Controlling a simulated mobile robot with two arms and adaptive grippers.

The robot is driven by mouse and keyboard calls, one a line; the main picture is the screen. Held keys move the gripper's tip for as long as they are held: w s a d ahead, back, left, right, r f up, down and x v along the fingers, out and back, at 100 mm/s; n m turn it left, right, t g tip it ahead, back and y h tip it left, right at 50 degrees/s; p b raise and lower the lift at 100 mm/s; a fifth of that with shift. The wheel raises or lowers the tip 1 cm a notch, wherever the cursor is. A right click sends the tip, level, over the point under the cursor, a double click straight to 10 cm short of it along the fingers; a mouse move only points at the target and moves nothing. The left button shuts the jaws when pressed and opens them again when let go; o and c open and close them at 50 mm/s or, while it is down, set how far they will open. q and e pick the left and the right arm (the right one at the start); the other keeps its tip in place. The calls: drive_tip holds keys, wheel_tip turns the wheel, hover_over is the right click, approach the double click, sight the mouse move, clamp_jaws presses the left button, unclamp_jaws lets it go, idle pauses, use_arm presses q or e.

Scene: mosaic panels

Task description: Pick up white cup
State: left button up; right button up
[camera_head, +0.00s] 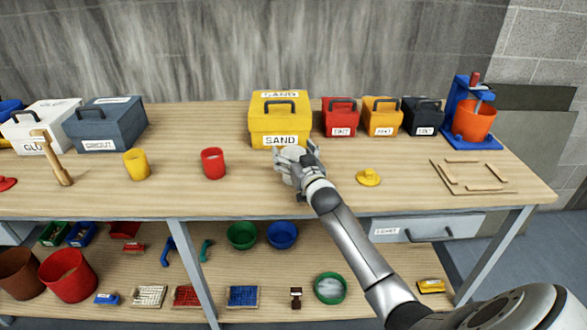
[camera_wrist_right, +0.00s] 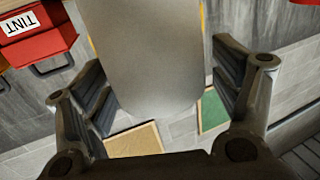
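The white cup (camera_wrist_right: 150,55) fills the middle of the right wrist view as a plain pale grey-white cylinder. In the head view only a small pale part of it (camera_head: 288,180) shows, mostly hidden behind my right gripper. My right gripper (camera_head: 296,158) is over the table in front of the yellow sand box. In the wrist view the right gripper's fingers (camera_wrist_right: 160,95) are spread on either side of the cup, with narrow gaps between pads and cup. My left gripper is not in view.
The yellow sand box (camera_head: 279,122) stands just behind the gripper. A red cup (camera_head: 213,165) and a yellow cup (camera_head: 137,165) stand to the left. A yellow lid-like piece (camera_head: 368,178) lies to the right. Small tint boxes (camera_head: 340,118) line the back.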

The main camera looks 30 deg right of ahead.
drive_tip(key=c, duration=1.2)
drive_tip(key=shift+c, duration=0.5)
drive_tip(key=shift+r, duration=0.15)
